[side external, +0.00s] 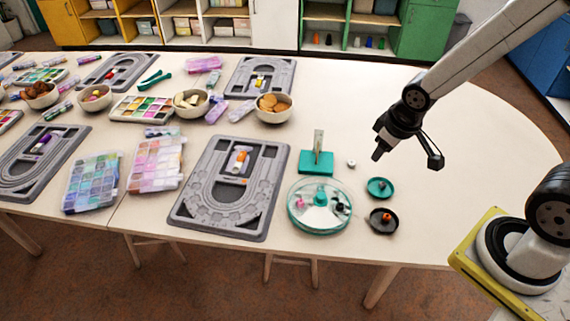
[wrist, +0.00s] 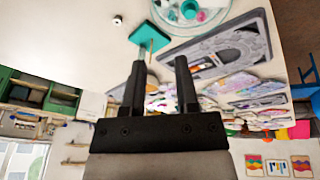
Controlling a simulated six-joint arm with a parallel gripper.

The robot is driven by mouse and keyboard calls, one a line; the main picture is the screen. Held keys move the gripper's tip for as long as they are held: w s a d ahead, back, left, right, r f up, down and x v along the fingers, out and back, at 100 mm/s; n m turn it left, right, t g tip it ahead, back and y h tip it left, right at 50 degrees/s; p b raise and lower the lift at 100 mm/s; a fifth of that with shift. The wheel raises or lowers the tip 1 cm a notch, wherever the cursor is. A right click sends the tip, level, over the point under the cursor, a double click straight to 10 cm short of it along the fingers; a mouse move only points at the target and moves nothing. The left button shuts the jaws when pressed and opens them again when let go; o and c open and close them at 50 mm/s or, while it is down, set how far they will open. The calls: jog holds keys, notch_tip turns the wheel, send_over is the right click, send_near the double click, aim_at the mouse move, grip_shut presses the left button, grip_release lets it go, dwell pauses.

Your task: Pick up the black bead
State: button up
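A small dark bead (side external: 340,208), which looks black, lies in the right part of the round clear-and-teal tray (side external: 318,232) in the side view. It is too small to make out its shape. My gripper (side external: 408,160) is open and empty, held above the table, behind and to the right of the tray. In the wrist view its two black fingers (wrist: 160,75) stand apart with nothing between them. Part of the round tray (wrist: 174,20) shows at the top edge there, and I cannot pick out the black bead in that view.
A teal block with an upright post (side external: 316,168) stands behind the tray. A small white bead (side external: 351,163), a teal dish (side external: 380,187) and a dark dish (side external: 383,224) lie right of it. A grey bead board (side external: 215,215) lies left. The table's right end is clear.

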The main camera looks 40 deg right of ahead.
jog(key=w+d+f+n, duration=0.3)
jog(key=w, duration=0.2)
jog(key=n+g+y, duration=0.1)
jog(key=n+y, duration=0.4)
jog(key=n, duration=0.4)
send_over(343, 204)
jog(key=s+d, duration=0.1)
jog(key=d, duration=0.1)
jog(key=shift+a+f, duration=0.2)
jog(key=shift+f, duration=8.3)
jog(key=shift+f, duration=0.1)
jog(key=shift+x, duration=2.55)
grip_shut()
